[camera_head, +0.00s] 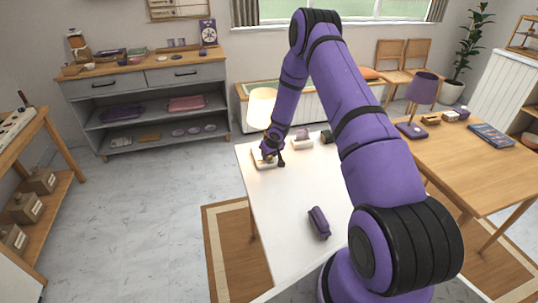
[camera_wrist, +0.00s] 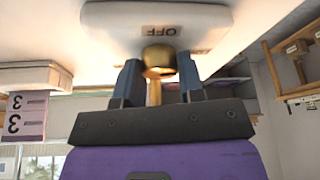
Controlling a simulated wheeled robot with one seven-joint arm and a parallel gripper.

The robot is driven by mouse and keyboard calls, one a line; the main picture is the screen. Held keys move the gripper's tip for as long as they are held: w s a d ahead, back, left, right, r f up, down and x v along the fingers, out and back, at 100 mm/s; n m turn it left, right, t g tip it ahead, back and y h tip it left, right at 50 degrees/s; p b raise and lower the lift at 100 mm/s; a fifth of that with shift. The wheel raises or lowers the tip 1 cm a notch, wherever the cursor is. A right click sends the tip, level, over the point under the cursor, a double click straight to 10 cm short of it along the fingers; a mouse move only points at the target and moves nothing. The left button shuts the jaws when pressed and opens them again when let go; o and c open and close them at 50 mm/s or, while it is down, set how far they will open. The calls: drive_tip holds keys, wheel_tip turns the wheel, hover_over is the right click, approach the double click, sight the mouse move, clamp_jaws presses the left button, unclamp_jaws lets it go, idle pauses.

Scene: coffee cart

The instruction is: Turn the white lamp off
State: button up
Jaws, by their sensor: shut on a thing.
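The white lamp has a glowing cream shade (camera_head: 262,107) and stands at the far left end of the white table in the head view. My gripper (camera_head: 270,153) is low at the lamp's base, partly hiding it. In the wrist view the lamp's pale base (camera_wrist: 110,17) fills the top, with the word OFF upside down. A round brass knob (camera_wrist: 158,55) stands out below that word. My gripper (camera_wrist: 159,66) has one finger on each side of the knob and is shut on it. The exact contact is partly hidden by the fingers.
A small box (camera_head: 302,142) and a dark object (camera_head: 326,137) stand right of the lamp on the white table (camera_head: 270,205). A purple case (camera_head: 319,222) lies nearer. A purple lamp (camera_head: 422,90) stands on the wooden table at right. The white table's left front is clear.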

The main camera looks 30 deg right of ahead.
drive_tip(key=o, duration=0.9)
drive_tip(key=shift+s+r, duration=0.1)
drive_tip(key=shift+r, duration=0.25)
drive_tip(key=shift+s+a+r, duration=0.1)
drive_tip(key=shift+s+r, duration=0.85)
drive_tip(key=shift+r, duration=0.05)
drive_tip(key=s, duration=1.1)
